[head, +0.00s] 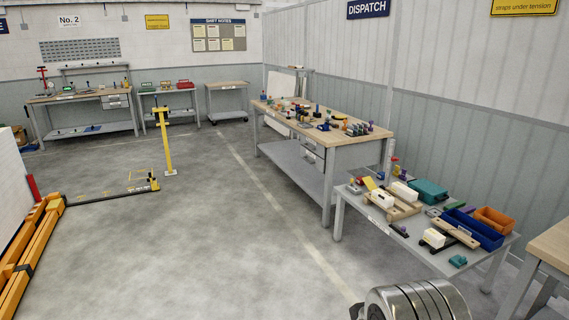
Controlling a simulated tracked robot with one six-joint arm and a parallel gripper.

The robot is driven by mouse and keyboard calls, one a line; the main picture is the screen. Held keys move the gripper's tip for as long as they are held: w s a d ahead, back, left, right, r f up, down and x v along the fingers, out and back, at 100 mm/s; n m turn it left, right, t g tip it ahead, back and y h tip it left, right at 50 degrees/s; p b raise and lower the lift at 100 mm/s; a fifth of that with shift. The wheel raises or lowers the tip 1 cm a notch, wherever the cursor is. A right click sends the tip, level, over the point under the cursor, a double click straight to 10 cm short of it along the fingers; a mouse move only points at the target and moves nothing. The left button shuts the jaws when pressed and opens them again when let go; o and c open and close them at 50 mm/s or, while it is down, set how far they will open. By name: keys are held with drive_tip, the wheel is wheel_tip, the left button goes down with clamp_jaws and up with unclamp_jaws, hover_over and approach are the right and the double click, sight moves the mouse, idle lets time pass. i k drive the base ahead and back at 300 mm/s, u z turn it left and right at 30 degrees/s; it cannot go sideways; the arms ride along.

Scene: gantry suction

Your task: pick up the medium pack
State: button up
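Three small white packs are on the low grey table at the right in the head view. One white pack (404,191) lies at the back of a wooden pallet-like tray. Another white pack (382,199) is at that tray's left end. A third white pack (434,237) is nearer the front, beside a wooden bar. They are small in view, and I cannot tell which is the medium pack. My gripper is not in view.
The low table (421,254) also holds a blue bin (472,229), an orange bin (494,219), a green case (428,190) and small items. A cluttered workbench (352,146) stands behind it. Open floor (215,250) lies left; a yellow post (164,140) stands there.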

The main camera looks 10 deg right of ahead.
sight(384, 199)
drive_tip(key=z, duration=0.45)
drive_tip(key=i, duration=1.25)
drive_tip(key=z, duration=0.5)
